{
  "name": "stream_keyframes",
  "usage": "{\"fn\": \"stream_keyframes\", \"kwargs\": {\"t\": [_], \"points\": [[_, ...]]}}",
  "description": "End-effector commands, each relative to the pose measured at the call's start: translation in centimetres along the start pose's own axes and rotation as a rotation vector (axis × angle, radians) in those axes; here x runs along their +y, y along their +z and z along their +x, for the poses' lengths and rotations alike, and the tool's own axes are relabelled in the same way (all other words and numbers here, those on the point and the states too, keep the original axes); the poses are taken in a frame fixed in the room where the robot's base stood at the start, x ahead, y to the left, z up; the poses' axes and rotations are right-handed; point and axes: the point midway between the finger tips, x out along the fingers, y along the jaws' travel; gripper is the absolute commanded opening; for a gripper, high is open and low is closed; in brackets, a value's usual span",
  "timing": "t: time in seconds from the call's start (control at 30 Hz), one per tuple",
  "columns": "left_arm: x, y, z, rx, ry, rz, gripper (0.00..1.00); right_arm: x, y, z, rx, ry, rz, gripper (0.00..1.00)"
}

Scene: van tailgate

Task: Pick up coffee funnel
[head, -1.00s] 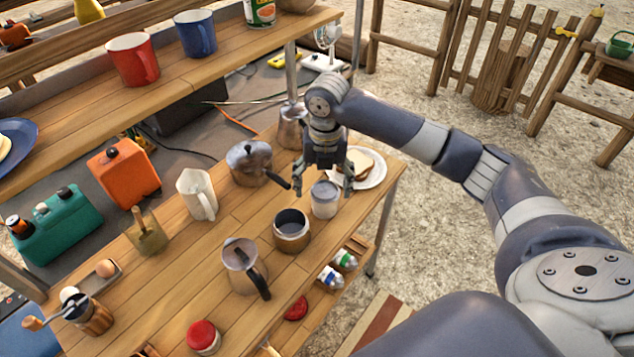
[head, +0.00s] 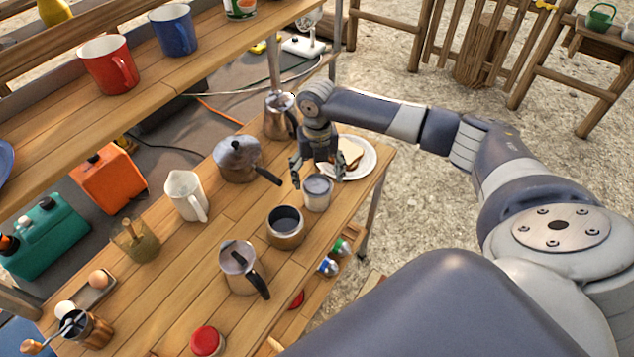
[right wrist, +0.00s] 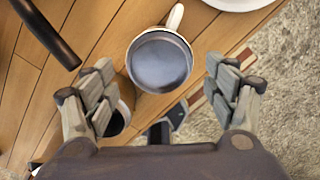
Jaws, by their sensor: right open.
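The coffee funnel appears to be the round, grey, cup-like piece (head: 318,193) near the table's right edge; I cannot make out a funnel stem. In the right wrist view its round grey bowl (right wrist: 160,62) lies between the fingers, with a pale narrow part sticking out at its top right. My right gripper (head: 317,174) is open over it, fingers spread to either side. The wrist view shows both fingers apart from the bowl (right wrist: 159,70). My left gripper is not in view.
Close by stand an open metal pot base (head: 286,228), a metal pot with a black handle (head: 240,268) and a kettle (head: 238,160). A plate with a sandwich (head: 368,158) lies just behind the gripper. A white pitcher (head: 184,194) stands to the left.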

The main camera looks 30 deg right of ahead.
Motion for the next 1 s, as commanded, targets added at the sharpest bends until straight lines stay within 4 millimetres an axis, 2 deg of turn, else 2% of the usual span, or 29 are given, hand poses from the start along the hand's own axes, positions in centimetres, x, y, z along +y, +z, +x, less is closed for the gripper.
{"fn": "stream_keyframes", "kwargs": {"t": [0.03,0.13,0.37,0.57,0.87,1.0], "points": [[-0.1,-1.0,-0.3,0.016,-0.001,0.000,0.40,0.1,-0.1,0.5,0.002,0.000,-0.002,0.79],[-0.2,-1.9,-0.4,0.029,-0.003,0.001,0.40,0.1,-0.1,1.2,0.001,0.001,-0.002,0.79],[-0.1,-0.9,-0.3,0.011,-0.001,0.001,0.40,0.1,0.0,1.4,-0.001,0.001,-0.002,0.79],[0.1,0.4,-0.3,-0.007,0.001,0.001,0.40,0.1,0.0,1.4,-0.001,0.001,-0.002,0.34],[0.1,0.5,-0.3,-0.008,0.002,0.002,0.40,0.1,0.0,1.3,-0.001,0.001,-0.001,0.33],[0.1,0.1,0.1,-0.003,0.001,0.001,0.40,0.1,0.1,0.5,-0.004,0.003,-0.002,0.33]]}}
